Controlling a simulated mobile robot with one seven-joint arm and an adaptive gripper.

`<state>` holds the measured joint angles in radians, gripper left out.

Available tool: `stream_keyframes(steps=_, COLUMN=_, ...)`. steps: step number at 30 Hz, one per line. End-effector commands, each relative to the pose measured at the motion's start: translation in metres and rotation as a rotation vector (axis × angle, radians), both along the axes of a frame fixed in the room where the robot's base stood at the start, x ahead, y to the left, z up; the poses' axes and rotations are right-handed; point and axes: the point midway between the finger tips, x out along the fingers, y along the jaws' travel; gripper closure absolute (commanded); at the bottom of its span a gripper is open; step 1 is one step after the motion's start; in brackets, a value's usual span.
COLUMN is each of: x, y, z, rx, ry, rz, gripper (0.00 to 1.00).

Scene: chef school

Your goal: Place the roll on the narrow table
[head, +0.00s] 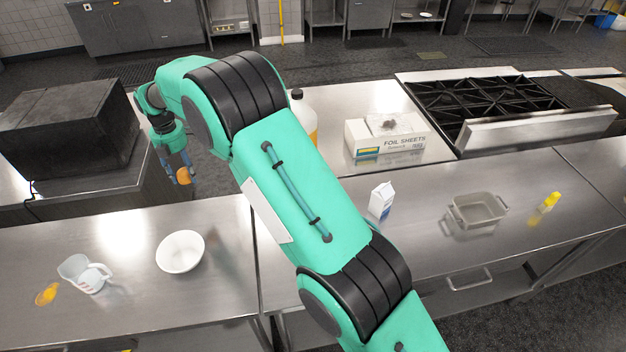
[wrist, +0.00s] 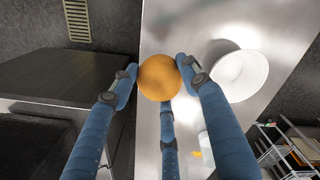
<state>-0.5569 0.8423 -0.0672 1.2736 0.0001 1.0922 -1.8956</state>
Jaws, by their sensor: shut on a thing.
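The roll (wrist: 158,77) is round and golden brown. My gripper (wrist: 158,72) is shut on it, with blue fingers at its left and right sides and another below it in the wrist view. In the head view my gripper (head: 181,168) hangs at the left with the roll (head: 184,176) at its fingertips, near the back edge of the long, narrow steel table (head: 130,222). The wrist view shows this steel tabletop (wrist: 205,25) beneath and right of the roll. The roll looks clear of the surface.
A white bowl (head: 181,252), a measuring jug (head: 84,272) and a small orange item (head: 47,294) stand on the table's left part. A milk carton (head: 381,200) and a grey pan (head: 476,210) stand further right. A dark box (head: 70,130) is behind, left.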

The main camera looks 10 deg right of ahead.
Motion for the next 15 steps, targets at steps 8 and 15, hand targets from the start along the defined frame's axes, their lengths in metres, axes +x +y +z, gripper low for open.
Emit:
stream_keyframes(steps=8, x=0.016, y=-0.117, z=0.008, rx=-0.001, ry=0.001, rz=-0.151, gripper=0.80)
stream_keyframes(steps=15, x=0.013, y=-0.216, z=0.013, rx=-0.001, ry=0.001, rz=-0.281, gripper=0.80)
